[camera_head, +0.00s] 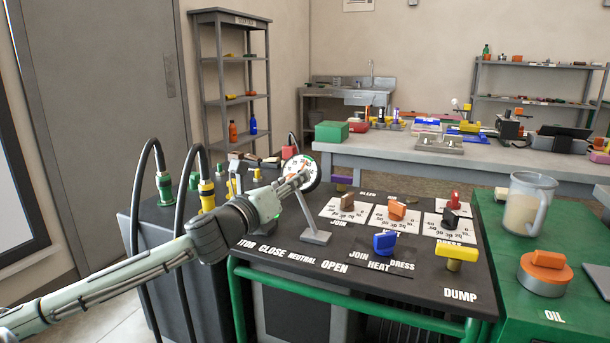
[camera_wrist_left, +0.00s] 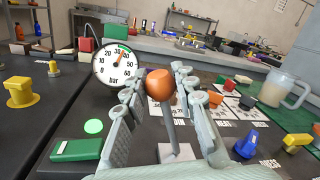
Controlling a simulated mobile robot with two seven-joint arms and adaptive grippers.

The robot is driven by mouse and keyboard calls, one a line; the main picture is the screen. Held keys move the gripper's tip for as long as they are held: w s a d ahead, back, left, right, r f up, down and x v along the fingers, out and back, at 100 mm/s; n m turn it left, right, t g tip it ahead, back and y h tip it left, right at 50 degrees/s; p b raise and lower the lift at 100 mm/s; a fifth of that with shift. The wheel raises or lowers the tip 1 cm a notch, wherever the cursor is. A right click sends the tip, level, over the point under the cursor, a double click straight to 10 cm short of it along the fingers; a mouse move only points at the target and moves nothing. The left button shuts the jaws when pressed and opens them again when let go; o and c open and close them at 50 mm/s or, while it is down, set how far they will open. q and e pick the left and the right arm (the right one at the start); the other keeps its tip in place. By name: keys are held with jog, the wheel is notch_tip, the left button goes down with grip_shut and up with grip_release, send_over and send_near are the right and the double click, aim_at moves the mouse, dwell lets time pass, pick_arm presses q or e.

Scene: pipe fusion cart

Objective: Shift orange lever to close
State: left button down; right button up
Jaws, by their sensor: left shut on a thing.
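The orange lever has an orange ball knob (camera_wrist_left: 160,84) on a grey stem, which rises from a grey base plate (camera_head: 316,237) on the black cart top. In the head view the stem leans left, toward the side of the CLOSE label (camera_head: 272,250). My left gripper (camera_head: 300,179) reaches in from the left and is shut around the knob, one finger on each side in the wrist view. In the head view the gripper mostly hides the knob. The OPEN label (camera_head: 335,267) lies to the right. My right gripper is not in view.
A round pressure gauge (camera_wrist_left: 114,64) stands just behind the gripper. Blue (camera_head: 384,243) and yellow (camera_head: 456,256) knobs are to the right on the cart top. A green box (camera_wrist_left: 78,149) is near the gripper's left. A clear jug (camera_head: 527,205) stands on the green surface.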

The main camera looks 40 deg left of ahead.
pick_arm(q)
jog(key=shift+a+f, duration=0.1)
jog(key=shift+a, duration=0.1)
jog(key=c, duration=1.2)
grip_release()
jog(key=shift+s, duration=0.1)
jog(key=shift+s+d+f, duration=0.1)
jog(key=shift+s, duration=0.45)
jog(key=s, duration=0.7)
jog(key=s+d, duration=0.1)
jog(key=s, duration=0.2)
jog(key=shift+s+f, duration=0.25)
jog(key=shift+s, duration=0.15)
